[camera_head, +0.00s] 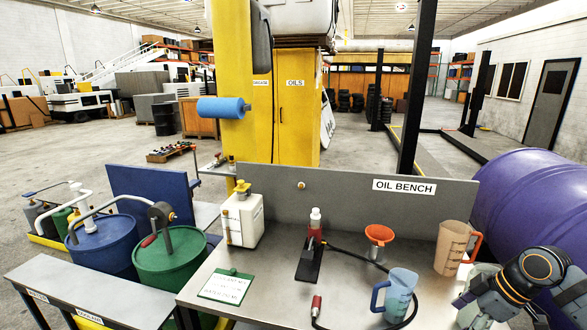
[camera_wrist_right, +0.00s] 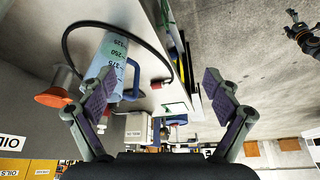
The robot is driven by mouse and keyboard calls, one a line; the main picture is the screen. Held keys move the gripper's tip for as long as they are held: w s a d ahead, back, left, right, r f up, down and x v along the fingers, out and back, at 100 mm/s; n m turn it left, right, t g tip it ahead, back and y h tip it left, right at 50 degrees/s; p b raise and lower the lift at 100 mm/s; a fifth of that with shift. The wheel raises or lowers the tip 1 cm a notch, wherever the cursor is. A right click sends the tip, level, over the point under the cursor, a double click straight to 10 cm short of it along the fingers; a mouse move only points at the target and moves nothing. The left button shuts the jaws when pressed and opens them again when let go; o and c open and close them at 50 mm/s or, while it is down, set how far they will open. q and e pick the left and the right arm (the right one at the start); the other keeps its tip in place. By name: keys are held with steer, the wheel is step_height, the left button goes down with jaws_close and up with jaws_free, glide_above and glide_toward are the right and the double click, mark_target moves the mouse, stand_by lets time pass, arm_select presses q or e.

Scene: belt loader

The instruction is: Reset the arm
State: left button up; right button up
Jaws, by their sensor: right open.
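My right gripper (camera_wrist_right: 160,90) is open in the right wrist view, its two purple-padded fingers wide apart with nothing held between them. In the head view my right arm comes in at the lower right, beside the oil bench (camera_head: 265,262). The blue-handled measuring jug (camera_head: 398,296) stands upright near the bench's front edge, left of that arm. It also shows in the right wrist view (camera_wrist_right: 112,55), partly behind one finger. My left arm is out of the head view. A dark jointed part (camera_wrist_right: 302,35) at the wrist view's right edge looks like it, too small to read.
A purple drum (camera_head: 530,205) lies right; blue and green drums (camera_head: 172,262) stand left.

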steer(key=s+a+f+m+h, duration=0.1)
steer(key=s+a+f, duration=0.25)
steer(key=f, duration=0.25)
steer(key=s+a+f+m, duration=0.1)
steer(key=s+a+f, duration=0.1)
steer(key=a+f, duration=0.3)
steer(key=s+a+f+m+t+h, duration=0.1)
steer(key=s+a+f+m+h, duration=0.1)
steer(key=s+m, duration=0.3)
steer(key=s+a+f+m+h, duration=0.1)
steer(key=s+a+f+m, duration=0.15)
steer(key=s, duration=0.45)
steer(key=s+d+f+g, duration=0.1)
steer(key=d+f, duration=0.2)
steer(key=f, duration=2.1)
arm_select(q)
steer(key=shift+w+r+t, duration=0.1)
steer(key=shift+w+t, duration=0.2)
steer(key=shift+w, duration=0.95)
arm_select(e)
steer(key=s+d+f+g, duration=0.1)
steer(key=s+f, duration=1.8)
steer(key=s, duration=0.1)
steer(key=shift+d+m+g+h, duration=0.3)
steer(key=shift+m, duration=0.15)
